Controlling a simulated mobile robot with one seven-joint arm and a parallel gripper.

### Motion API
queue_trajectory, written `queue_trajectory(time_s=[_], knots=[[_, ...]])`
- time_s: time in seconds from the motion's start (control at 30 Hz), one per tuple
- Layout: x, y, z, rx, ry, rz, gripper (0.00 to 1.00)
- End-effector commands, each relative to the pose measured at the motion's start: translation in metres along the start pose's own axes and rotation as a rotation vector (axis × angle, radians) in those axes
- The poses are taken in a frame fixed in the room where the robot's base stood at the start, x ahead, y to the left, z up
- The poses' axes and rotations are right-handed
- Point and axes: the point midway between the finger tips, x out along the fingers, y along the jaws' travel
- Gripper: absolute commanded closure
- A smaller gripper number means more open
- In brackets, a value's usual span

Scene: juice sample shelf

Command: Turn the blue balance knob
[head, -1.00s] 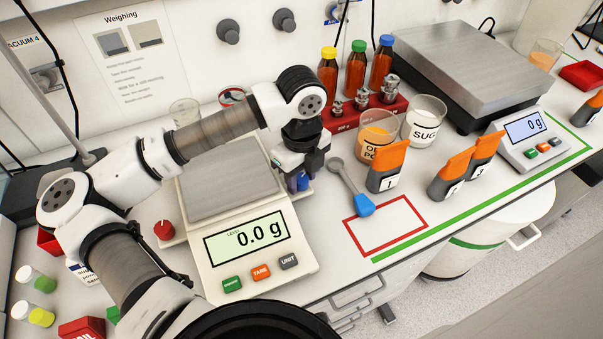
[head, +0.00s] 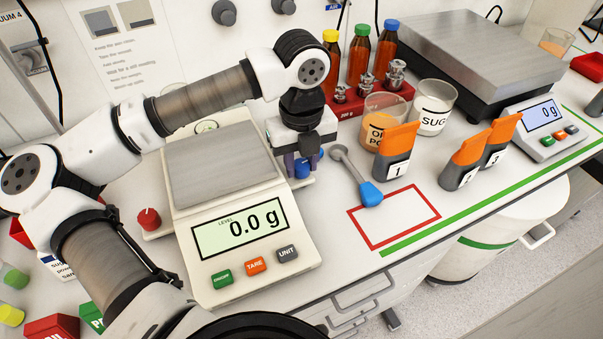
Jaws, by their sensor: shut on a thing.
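The blue balance knob (head: 302,169) is at the right side of the small balance (head: 189,255), low beside its steel pan. My gripper (head: 303,166) points down over it, with one finger on each side of the knob, and is shut on it. The fingers and gripper body hide part of the knob, so I cannot tell how far it is turned. A red knob (head: 149,219) sits at the balance's left side.
A blue-ended scoop (head: 370,193) lies right of my gripper, close to a red outlined rectangle (head: 433,212). Behind are a beaker of orange powder (head: 378,134), a sugar beaker (head: 433,116) and a red rack (head: 362,112) with bottles. Orange-topped containers (head: 396,150) stand right.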

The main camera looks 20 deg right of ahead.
Motion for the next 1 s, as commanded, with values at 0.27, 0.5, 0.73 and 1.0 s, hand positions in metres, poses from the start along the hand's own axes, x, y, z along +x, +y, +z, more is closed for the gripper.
queue_trajectory(time_s=[0.27, 0.5, 0.73, 1.0], knots=[[0.006, 0.0006, 0.0006, 0.262, -0.003, 0.001, 0.92], [0.0043, 0.0008, 0.0006, 0.489, -0.002, 0.0, 0.93], [0.0024, 0.0008, 0.0007, 0.681, -0.001, -0.002, 0.93], [0.0011, 0.0011, 0.0007, 0.841, -0.001, -0.001, 0.93]])
